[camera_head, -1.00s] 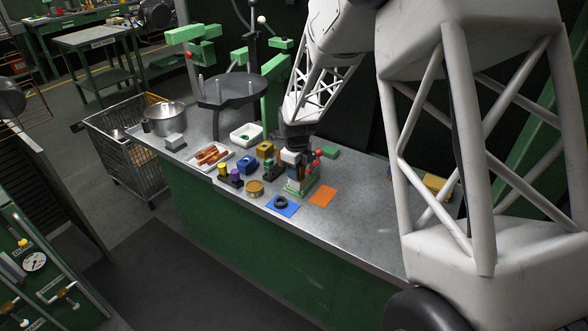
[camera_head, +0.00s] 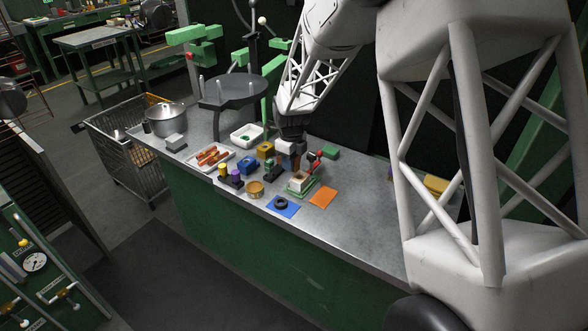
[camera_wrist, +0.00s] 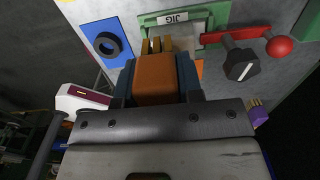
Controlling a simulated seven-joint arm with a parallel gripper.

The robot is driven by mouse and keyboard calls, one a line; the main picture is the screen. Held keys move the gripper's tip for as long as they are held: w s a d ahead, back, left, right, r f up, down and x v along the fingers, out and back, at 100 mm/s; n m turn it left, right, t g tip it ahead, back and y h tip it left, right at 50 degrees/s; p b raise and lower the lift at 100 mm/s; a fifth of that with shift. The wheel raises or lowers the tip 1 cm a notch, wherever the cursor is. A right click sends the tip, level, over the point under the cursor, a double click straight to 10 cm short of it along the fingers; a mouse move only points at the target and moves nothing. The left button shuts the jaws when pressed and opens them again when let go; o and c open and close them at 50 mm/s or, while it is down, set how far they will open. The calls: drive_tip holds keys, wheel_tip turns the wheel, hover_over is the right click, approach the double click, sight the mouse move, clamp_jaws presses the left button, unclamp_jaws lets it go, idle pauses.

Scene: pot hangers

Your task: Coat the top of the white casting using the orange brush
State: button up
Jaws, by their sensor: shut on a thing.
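My gripper (camera_wrist: 155,85) is shut on the orange brush (camera_wrist: 154,75), whose orange block sits between the two dark blue fingers in the wrist view. Its tan bristles (camera_wrist: 156,45) point away from the gripper, toward the green jig (camera_wrist: 178,17) marked JIG. In the head view my gripper (camera_head: 290,160) is just behind and above the jig (camera_head: 301,189). The white casting (camera_head: 299,181) sits in the jig, its top showing. I cannot make out any coating on it. In the wrist view the casting is mostly hidden behind the brush and gripper.
A red-ball clamp (camera_wrist: 278,46) and black knob (camera_wrist: 240,66) stand beside the jig. A black ring (camera_head: 281,203) lies on a blue mat. An orange mat (camera_head: 323,197) lies to the right. Blocks, a tray (camera_head: 224,154) and a pot (camera_head: 167,116) crowd the left. The right bench is clearer.

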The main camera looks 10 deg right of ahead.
drive_tip(key=shift+r, duration=2.6)
drive_tip(key=shift+d, duration=0.1)
drive_tip(key=d, duration=0.1)
drive_tip(key=s+d+f, duration=0.1)
drive_tip(key=d, duration=0.1)
drive_tip(key=d+f, duration=0.1)
drive_tip(key=d, duration=0.1)
drive_tip(key=shift+s+f, duration=0.15)
drive_tip(key=shift+s, duration=0.1)
drive_tip(key=shift+f, duration=0.1)
drive_tip(key=shift+f, duration=1.4)
